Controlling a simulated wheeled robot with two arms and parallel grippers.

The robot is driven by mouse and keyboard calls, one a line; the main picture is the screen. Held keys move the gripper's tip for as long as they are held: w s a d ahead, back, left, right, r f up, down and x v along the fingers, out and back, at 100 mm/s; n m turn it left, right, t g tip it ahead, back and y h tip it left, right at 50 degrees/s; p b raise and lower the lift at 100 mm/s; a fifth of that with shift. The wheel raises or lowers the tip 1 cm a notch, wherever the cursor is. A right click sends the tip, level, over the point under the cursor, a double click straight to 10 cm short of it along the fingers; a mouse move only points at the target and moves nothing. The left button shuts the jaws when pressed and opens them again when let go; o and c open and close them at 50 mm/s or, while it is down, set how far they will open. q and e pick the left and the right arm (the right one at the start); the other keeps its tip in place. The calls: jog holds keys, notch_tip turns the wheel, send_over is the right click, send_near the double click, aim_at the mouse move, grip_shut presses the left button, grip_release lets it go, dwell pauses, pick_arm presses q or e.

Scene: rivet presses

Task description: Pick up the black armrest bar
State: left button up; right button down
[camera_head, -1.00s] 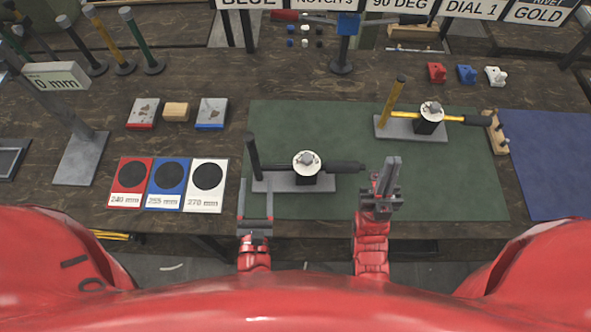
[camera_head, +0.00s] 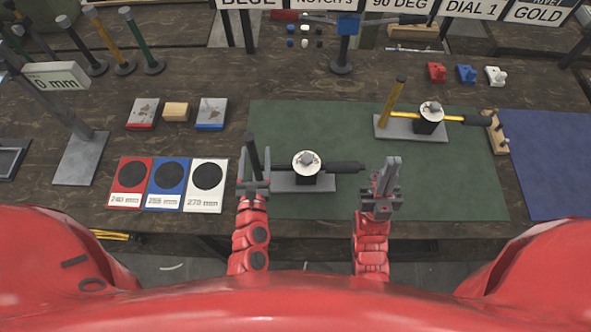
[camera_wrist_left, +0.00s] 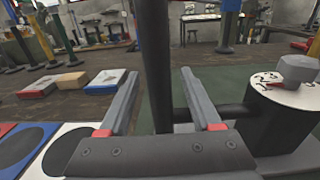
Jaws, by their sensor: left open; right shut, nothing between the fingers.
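A black upright bar (camera_head: 252,148) stands at the left end of the near press (camera_head: 305,183). In the left wrist view the same bar (camera_wrist_left: 154,50) rises between the two fingers. My left gripper (camera_head: 254,172) is open around it, with gaps on both sides in the wrist view (camera_wrist_left: 160,95). The bar's lower end is hidden behind the gripper. The press also has a horizontal black handle (camera_head: 346,168) pointing right. My right gripper (camera_head: 387,176) is shut and empty, to the right of the near press.
A second press (camera_head: 400,128) with a yellow upright bar stands farther back right on the green mat (camera_head: 440,175). Several bars on round bases, one black (camera_head: 80,45), stand at the back left. Red, blue and white cards (camera_head: 168,205) lie left of the mat.

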pick_arm(q)
jog(key=shift+w, duration=0.75)
grip_shut()
dwell(0.9)
